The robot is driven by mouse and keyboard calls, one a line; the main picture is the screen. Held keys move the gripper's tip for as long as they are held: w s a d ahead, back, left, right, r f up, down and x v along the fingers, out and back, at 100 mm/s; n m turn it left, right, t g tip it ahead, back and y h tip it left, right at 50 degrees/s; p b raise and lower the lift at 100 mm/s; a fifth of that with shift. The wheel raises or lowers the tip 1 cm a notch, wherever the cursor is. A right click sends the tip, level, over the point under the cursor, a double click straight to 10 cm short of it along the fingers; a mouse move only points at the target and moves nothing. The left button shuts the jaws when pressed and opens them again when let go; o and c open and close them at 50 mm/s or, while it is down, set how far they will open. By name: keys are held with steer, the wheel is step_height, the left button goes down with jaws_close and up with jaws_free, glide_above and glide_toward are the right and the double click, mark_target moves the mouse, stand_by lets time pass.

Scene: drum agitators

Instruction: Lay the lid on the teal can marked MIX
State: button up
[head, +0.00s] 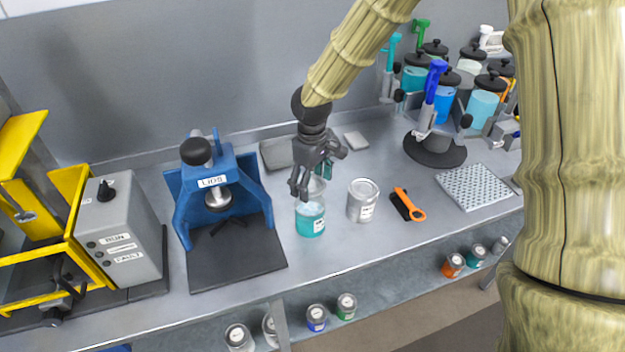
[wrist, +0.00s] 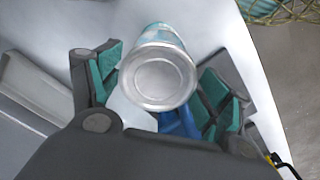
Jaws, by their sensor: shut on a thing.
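The teal can (head: 311,225) stands upright on the bench, with a white label whose print is too small to read. My gripper (head: 314,180) points down right above it. It is shut on the lid (head: 317,186), a pale, round piece partly hidden by the fingers. The lid looks a little above the can, but I cannot tell the exact gap. In the wrist view, a silver disc (wrist: 158,77) that looks like the lid lies between the teal-padded fingers, and the teal side of the can (wrist: 162,33) shows behind it.
A silver can (head: 362,203) stands close on the right, with an orange-and-black tool (head: 408,204) beyond it. A blue press marked LIDS (head: 180,205) stands left, beside a grey control box (head: 125,230). A perforated plate (head: 475,187) and a rack of lidded containers (head: 440,95) are right.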

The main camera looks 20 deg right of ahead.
steer(key=shift+s+d+f+b, duration=0.1)
steer(key=shift+f+b, duration=0.85)
steer(key=shift+f, duration=0.5)
steer(key=shift+f+b, duration=0.45)
steer(key=shift+f, duration=0.65)
steer(key=shift+p, duration=0.5)
steer(key=shift+f+p, duration=0.3)
stand_by(1.0)
steer(key=o, duration=0.8)
steer(key=shift+r, duration=0.15)
